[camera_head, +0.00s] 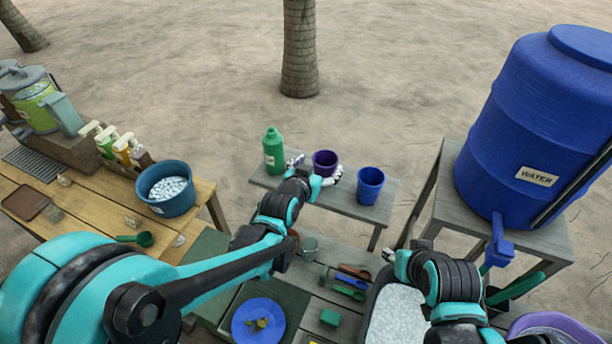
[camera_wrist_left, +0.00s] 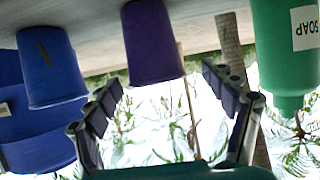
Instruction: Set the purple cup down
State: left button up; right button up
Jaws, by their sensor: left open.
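The purple cup (camera_head: 325,158) stands upright on the small grey bench, between the green soap bottle and the blue cup. It also shows in the left wrist view (camera_wrist_left: 153,42), upside down in that picture, resting on the bench top. My left gripper (camera_head: 316,171) is open at the near side of the purple cup. In the left wrist view, its fingers (camera_wrist_left: 162,82) are spread toward either side of the cup, with nothing held between them. My right gripper (camera_head: 394,262) is low at the right of the work table; its jaws are too unclear to read.
The grey bench (camera_head: 352,206) also bears a green soap bottle (camera_head: 273,150) and a blue cup (camera_head: 370,185) close beside the purple cup. A blue water barrel (camera_head: 530,120) stands right. A blue basin (camera_head: 166,188) is left. Tools and a blue plate (camera_head: 240,322) lie nearer.

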aim_at(329, 157)
pick_arm(q)
jog(key=x, duration=0.8)
jog(key=shift+s+d+r, duration=0.1)
jog(key=shift+d, duration=0.2)
jog(key=shift+s, duration=0.1)
jog(key=shift+c, duration=0.3)
jog(key=c, duration=1.4)
jog(key=shift+r, duration=0.15)
